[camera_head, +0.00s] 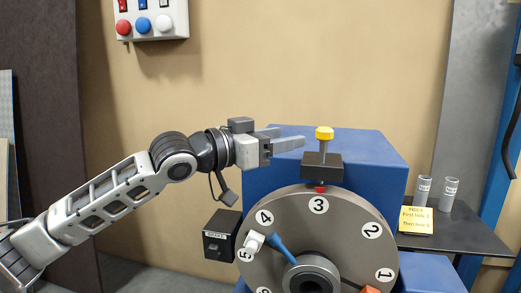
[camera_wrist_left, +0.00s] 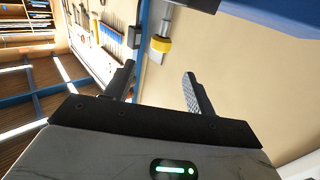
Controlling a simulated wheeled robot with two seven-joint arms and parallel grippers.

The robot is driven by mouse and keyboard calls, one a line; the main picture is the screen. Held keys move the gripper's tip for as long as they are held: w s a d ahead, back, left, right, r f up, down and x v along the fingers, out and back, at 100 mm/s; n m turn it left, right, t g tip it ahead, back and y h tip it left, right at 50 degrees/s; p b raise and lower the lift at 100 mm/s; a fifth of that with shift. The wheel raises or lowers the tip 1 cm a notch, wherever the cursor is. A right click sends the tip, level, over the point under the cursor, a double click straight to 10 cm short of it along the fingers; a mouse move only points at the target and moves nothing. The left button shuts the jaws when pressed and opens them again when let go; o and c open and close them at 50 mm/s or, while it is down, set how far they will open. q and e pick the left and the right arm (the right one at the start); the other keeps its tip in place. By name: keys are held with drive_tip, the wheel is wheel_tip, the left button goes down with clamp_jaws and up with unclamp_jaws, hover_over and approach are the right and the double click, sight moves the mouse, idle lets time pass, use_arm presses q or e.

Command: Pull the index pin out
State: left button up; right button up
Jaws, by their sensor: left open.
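The index pin (camera_head: 325,141) stands upright in a dark block on top of the blue machine. It has a yellow knob and a grey shaft, and a red tip shows below the block at the rim of the numbered disc (camera_head: 357,219), above the number 3. My left gripper (camera_head: 302,142) is open and empty, just left of the pin, with its fingers pointing toward it. In the left wrist view the pin's yellow knob (camera_wrist_left: 160,44) shows beyond and between the open fingertips (camera_wrist_left: 158,75), apart from them. My right gripper is not in view.
The blue machine (camera_head: 385,155) fills the centre right. A dark box (camera_head: 221,236) sits left of the disc. A side table (camera_head: 470,237) holds two grey cylinders (camera_head: 437,191) and a yellow note (camera_head: 415,219). A button panel (camera_head: 149,18) hangs on the wall. Space above the pin is clear.

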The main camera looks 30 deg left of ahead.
use_arm(q)
drive_tip(key=b+v, duration=0.1)
drive_tip(key=v, duration=0.3)
drive_tip(key=shift+s, duration=0.15)
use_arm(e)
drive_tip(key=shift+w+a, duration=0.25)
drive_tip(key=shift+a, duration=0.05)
